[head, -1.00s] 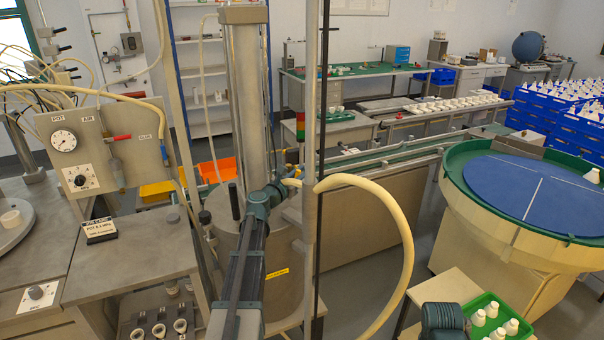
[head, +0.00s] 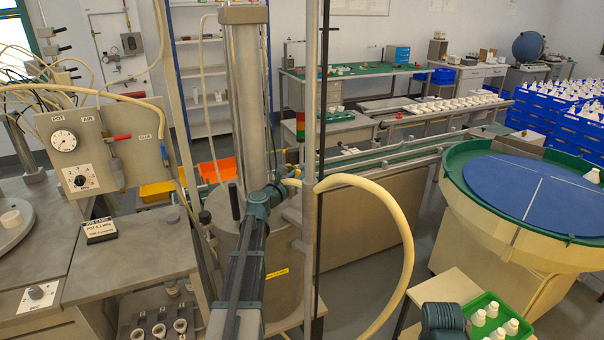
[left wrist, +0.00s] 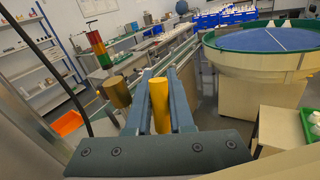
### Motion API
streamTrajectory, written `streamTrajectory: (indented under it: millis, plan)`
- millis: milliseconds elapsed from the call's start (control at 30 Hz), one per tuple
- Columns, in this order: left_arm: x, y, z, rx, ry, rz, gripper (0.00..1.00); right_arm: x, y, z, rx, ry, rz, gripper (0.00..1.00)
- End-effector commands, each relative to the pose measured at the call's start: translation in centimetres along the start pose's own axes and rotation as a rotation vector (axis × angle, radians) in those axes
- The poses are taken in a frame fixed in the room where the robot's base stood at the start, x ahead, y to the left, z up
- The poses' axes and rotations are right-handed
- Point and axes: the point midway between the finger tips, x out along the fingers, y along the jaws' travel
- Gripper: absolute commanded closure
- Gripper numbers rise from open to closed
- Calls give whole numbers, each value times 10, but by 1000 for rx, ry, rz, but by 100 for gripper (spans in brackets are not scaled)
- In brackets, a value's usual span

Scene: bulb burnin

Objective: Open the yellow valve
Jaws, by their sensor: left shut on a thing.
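The yellow valve's handle (left wrist: 159,100) shows as a yellow cylinder in the left wrist view. My left gripper (left wrist: 160,78) has one finger on each side of it and is shut on it. In the head view my left arm reaches from the bottom edge to the tall steel column, and its wrist hides most of the left gripper and the valve. The valve's body and how far it is turned cannot be made out.
A brass-coloured cylinder (left wrist: 117,91) stands just left of my left gripper. A thin upright pole (head: 311,120) and a cream hose (head: 405,235) are close to the right of the arm. A steel drum (head: 283,285) is beneath. A gauge panel (head: 90,155) stands at the left.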

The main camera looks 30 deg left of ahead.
Motion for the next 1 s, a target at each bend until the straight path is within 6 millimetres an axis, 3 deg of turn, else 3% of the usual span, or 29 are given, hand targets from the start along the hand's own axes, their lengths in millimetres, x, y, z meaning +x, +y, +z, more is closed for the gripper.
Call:
streamTrajectory:
  millis: [500,933,967,1000]
  plan:
    - [-13,8,3,-130,-200,27,100,40,-4,-2,0,0,0,100]
    - [-15,10,7,-148,-228,32,100,41,-4,-2,0,0,0,100]
    - [-15,10,7,-148,-228,32,76,41,-4,-2,0,0,0,100]
    - [-15,10,7,-149,-228,32,69,41,-4,-2,0,0,0,100]
